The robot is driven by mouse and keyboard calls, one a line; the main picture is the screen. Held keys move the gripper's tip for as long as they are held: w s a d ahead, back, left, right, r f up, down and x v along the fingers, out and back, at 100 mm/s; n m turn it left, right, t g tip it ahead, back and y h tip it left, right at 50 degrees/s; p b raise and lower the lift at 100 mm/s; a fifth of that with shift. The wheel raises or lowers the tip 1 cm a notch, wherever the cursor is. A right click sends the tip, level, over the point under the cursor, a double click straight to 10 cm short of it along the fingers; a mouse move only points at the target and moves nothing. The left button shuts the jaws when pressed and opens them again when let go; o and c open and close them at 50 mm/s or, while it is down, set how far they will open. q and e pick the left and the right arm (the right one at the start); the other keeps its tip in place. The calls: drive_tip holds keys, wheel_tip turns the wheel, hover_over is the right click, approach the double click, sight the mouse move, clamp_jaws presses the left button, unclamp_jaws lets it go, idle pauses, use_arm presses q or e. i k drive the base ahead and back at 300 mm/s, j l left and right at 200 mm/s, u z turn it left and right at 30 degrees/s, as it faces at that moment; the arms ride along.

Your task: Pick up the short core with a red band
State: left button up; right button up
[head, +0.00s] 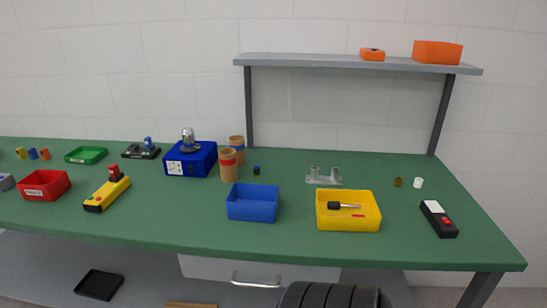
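A brown cardboard core with a red band (228,165) stands upright on the green bench top, left of the middle. A second brown core with a blue band (237,143) stands just behind it and to its right, its lower part partly hidden by the red-banded one. From this angle I cannot tell clearly which core is shorter. Neither of my grippers is in view.
A blue device with a metal dome (190,158) stands close left of the cores. A raised shelf (310,61) spans the back right; a yellow bin (348,224) sits front right.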

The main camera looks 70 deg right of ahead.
sight(227, 158)
drive_tip(key=z, duration=1.95)
